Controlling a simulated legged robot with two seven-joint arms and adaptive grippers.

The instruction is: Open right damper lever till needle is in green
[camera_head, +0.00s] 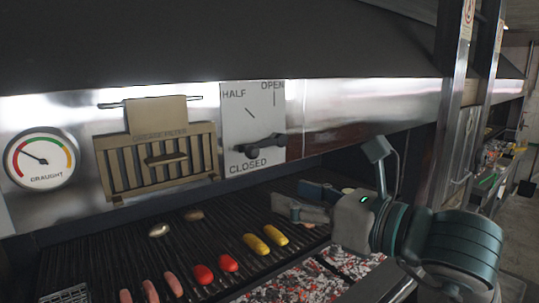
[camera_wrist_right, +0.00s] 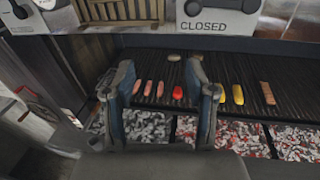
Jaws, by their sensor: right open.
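The damper plate (camera_head: 232,112) on the steel hood front is marked HALF, OPEN and CLOSED. Its dark lever (camera_head: 262,146) lies nearly level just above the word CLOSED. The draught gauge (camera_head: 40,158) is at the far left; its needle points left and slightly up, on the left side of the dial. My right gripper (camera_head: 298,202) is open and empty, below and right of the lever and apart from it, over the grill. In the right wrist view its two fingers (camera_wrist_right: 159,80) are spread, with the plate's CLOSED label above them. My left gripper is not in view.
A grease filter (camera_head: 158,160) hangs between gauge and plate. Below, the grill grate (camera_head: 100,250) bears sausages, red items and yellow corn (camera_head: 256,243), with embers (camera_head: 300,285) in front. A steel post (camera_head: 450,60) stands at right.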

